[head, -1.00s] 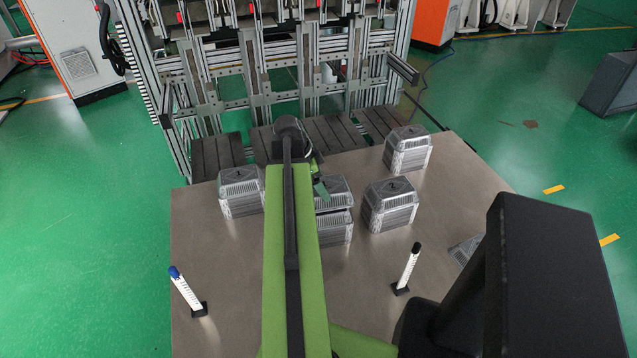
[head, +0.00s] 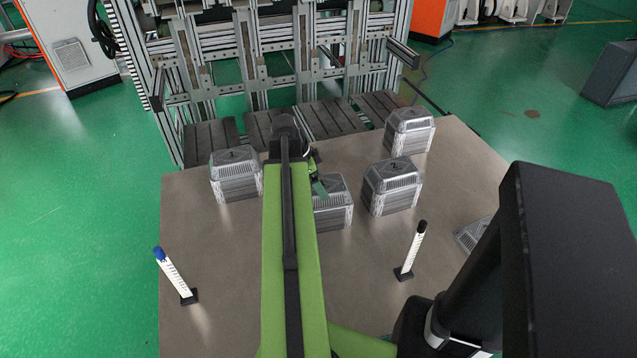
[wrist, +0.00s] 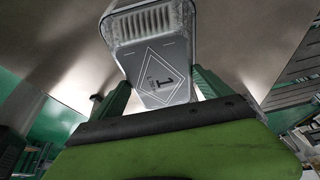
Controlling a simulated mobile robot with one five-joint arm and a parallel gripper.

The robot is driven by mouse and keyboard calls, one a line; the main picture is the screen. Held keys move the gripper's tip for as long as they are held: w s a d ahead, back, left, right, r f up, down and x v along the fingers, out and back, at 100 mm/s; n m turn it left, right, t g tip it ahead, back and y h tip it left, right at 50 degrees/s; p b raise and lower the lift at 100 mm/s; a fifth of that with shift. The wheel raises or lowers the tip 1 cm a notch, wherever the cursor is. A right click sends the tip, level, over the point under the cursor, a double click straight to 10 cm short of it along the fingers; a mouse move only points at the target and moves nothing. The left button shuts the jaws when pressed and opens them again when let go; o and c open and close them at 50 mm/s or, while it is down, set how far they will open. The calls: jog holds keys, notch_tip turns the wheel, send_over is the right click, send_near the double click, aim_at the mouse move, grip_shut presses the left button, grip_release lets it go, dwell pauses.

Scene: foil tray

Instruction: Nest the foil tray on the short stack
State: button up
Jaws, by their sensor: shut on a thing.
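My gripper (head: 318,188) is shut on a silver foil tray (head: 337,187), partly hidden behind my arm in the head view. The tray's flat, marked face (wrist: 160,75) shows between the two green fingers in the wrist view. In the head view the tray sits directly over a short stack (head: 336,219) of ribbed silver trays, with no clear gap between them. I cannot tell whether it is fully seated or whether its rim is level.
Other tray stacks stand at the left (head: 235,180), right (head: 391,190) and back right (head: 409,133). A blue-capped white post (head: 174,276) and a black-capped one (head: 411,252) stand in front on the table (head: 225,310). Another silver piece (head: 472,236) is partly hidden at right.

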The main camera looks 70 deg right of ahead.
jog(key=o, duration=1.1)
jog(key=p+v, duration=1.6)
jog(key=v, duration=0.1)
jog(key=shift+r, duration=0.3)
